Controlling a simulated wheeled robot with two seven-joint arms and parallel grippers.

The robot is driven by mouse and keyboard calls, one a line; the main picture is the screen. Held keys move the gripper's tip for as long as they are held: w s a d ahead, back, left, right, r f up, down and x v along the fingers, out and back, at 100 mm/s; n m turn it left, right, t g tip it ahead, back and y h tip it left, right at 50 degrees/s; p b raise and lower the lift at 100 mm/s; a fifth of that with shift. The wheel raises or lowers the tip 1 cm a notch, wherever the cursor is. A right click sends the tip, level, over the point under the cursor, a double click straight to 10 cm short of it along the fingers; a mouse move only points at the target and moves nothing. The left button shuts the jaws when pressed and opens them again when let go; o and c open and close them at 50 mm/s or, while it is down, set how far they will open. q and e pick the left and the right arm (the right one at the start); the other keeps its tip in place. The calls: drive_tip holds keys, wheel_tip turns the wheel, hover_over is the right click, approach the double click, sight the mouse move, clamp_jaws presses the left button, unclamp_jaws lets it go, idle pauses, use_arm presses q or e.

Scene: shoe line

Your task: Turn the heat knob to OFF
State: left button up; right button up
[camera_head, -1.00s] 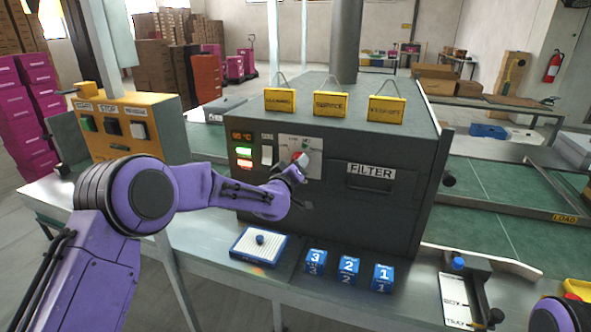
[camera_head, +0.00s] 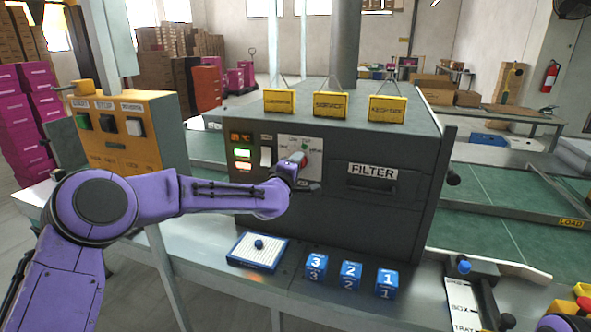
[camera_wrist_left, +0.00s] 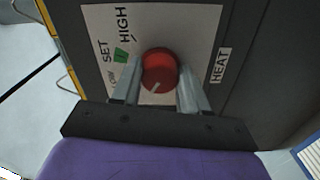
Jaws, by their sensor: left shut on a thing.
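The red heat knob (camera_wrist_left: 160,70) sits on a white dial plate (camera_wrist_left: 98,24) on the front of the dark grey machine (camera_head: 335,160). The left wrist view shows the marks HIGH, SET and LOW, a green patch beside them and a HEAT label (camera_wrist_left: 221,65). My left gripper (camera_wrist_left: 160,82) has one finger on each side of the knob and is shut on it. The knob's pale pointer line points down in the left wrist view, toward the gripper. In the head view my left gripper (camera_head: 300,162) covers much of the knob.
Left of the dial are a lit display (camera_head: 241,138), a green and a red light, and a white switch (camera_head: 266,156). A FILTER panel (camera_head: 372,180) is right of it. Blue numbered blocks (camera_head: 351,275) and a blue-edged white pad (camera_head: 257,252) lie on the bench in front.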

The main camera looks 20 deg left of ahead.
use_arm(q)
drive_tip(key=shift+f, duration=0.1)
idle(0.4)
drive_tip(key=o, duration=1.1)
drive_tip(key=shift+c, duration=0.2)
drive_tip(key=s+b, duration=0.2)
drive_tip(key=s, duration=0.8)
drive_tip(key=shift+s+a+b, duration=0.15)
drive_tip(key=shift+s+b, duration=0.1)
drive_tip(key=shift+b, duration=0.05)
